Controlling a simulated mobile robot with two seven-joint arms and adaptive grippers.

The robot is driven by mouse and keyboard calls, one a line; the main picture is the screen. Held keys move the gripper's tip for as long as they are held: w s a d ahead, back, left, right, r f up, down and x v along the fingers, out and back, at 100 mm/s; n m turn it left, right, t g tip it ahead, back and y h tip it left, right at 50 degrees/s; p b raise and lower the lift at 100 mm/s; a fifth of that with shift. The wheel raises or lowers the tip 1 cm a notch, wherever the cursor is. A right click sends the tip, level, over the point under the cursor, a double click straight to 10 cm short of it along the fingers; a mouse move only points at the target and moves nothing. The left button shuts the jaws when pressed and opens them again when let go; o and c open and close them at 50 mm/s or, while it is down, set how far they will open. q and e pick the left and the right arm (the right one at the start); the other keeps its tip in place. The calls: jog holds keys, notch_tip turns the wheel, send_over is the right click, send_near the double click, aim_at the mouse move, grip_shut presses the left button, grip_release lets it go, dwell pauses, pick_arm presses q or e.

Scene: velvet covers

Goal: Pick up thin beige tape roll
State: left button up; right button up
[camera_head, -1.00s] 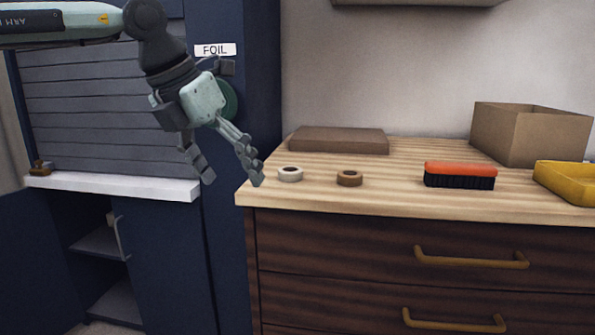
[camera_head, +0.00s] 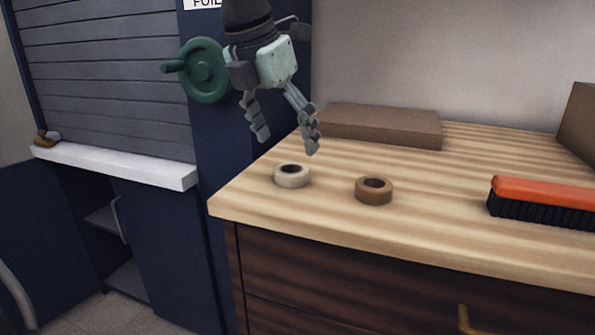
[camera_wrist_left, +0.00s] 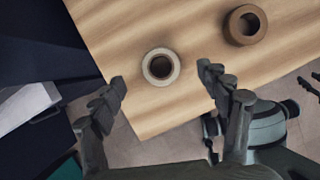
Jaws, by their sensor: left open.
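A thin beige tape roll (camera_head: 292,176) lies flat near the left corner of the wooden counter. A brown tape roll (camera_head: 374,191) lies to its right. My left gripper (camera_head: 286,146) is open and empty above the counter's left edge, with its fingers pointing down, above the beige roll and apart from it. In the left wrist view, the beige roll (camera_wrist_left: 161,67) shows beyond and between the two open fingertips (camera_wrist_left: 161,80), and the brown roll (camera_wrist_left: 246,25) is at the upper right.
A flat brown box (camera_head: 380,127) lies behind the rolls. An orange brush (camera_head: 545,201) with black bristles is at the right, and part of a cardboard box (camera_head: 580,127) stands behind it. A green handwheel (camera_head: 204,70) is on the blue cabinet. The counter around the rolls is clear.

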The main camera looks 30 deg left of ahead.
aim_at(292, 168)
pick_arm(q)
jog(key=x, duration=0.4)
jog(key=shift+s+f, duration=0.25)
jog(key=shift+f, duration=0.25)
jog(key=shift+w+f, duration=0.2)
jog(key=shift+f, duration=0.15)
jog(key=c, duration=1.2)
jog(key=shift+o, duration=0.2)
jog(key=shift+r, duration=0.1)
